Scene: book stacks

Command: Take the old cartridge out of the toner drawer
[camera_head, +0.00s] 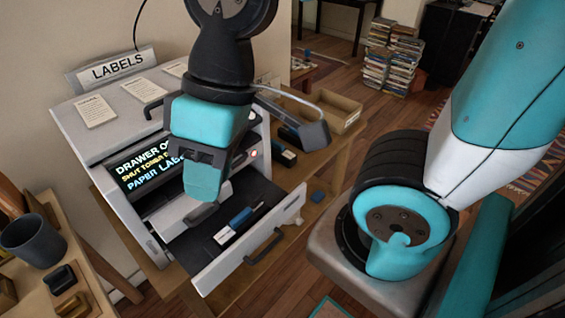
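The toner drawer (285,218) is pulled out from the front of a pale label machine (88,140). A cartridge (238,225) with a blue end and a white label lies in the drawer's dark tray. My gripper (207,190) points down over the machine's front, to the left of the cartridge in the picture and apart from it. I see its fingers side-on, so their gap is hidden. Nothing shows held in it. A dark handle (264,248) is on the drawer front.
A dark and blue cartridge-like item (283,152) and a small blue piece (317,197) lie on the wooden table right of the machine. An open cardboard box (335,110) stands behind. A side table (40,285) with a dark mug (33,240) is at left.

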